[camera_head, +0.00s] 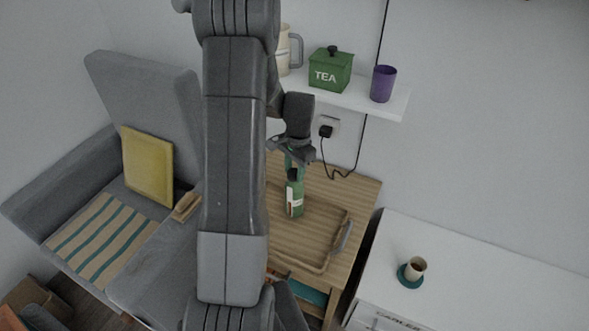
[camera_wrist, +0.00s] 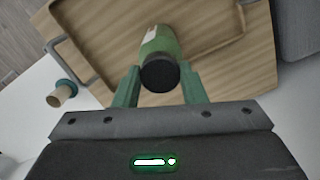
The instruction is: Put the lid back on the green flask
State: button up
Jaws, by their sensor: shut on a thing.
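The green flask (camera_head: 295,199) stands upright on the wooden tray, with a white and red label on its side. A dark lid (camera_head: 293,174) shows at its top, just under my gripper (camera_head: 293,166). In the wrist view my two green fingers (camera_wrist: 160,74) are on either side of the round black lid (camera_wrist: 159,77), shut on it. The green flask body (camera_wrist: 160,42) shows right behind the lid, roughly in line with it. I cannot tell whether the lid touches the flask's neck.
The wooden tray (camera_head: 325,223) has a raised rim and grey handle and lies on a wooden table (camera_head: 360,192). A shelf (camera_head: 345,97) above holds a green tea box (camera_head: 330,73), a purple cup (camera_head: 383,84) and a jug (camera_head: 296,50). A cup (camera_head: 415,268) stands at right.

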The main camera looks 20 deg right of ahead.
jog(key=o, duration=1.5)
jog(key=shift+r, duration=0.15)
jog(key=shift+r+p, duration=2.4)
jog(key=shift+r, duration=1)
grip_shut()
jog(key=shift+f, duration=0.3)
